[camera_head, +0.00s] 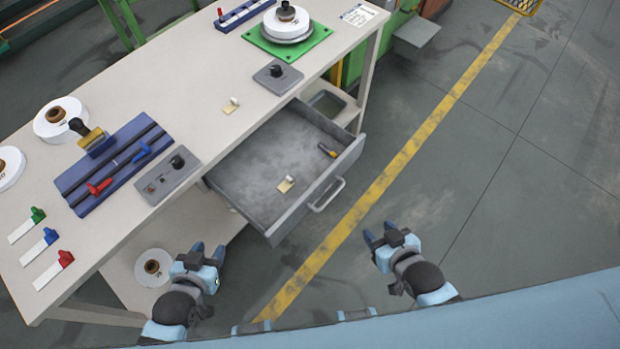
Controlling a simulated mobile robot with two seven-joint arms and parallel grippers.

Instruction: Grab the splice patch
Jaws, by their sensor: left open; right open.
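A small cream patch with a raised tab (286,184) lies on the floor of the open drawer (268,147); it looks like a splice patch. A similar cream piece (231,106) lies on the bench top behind the drawer. I cannot tell from the view which of them is the one named. My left gripper (208,250) is open and empty, in front of the bench and to the left of the drawer's front corner. My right gripper (383,235) is open and empty, over the floor to the right of the drawer. Both are apart from the patches.
The bench (205,70) carries a blue tray (115,160), grey plates with black knobs, white reels and coloured clips.

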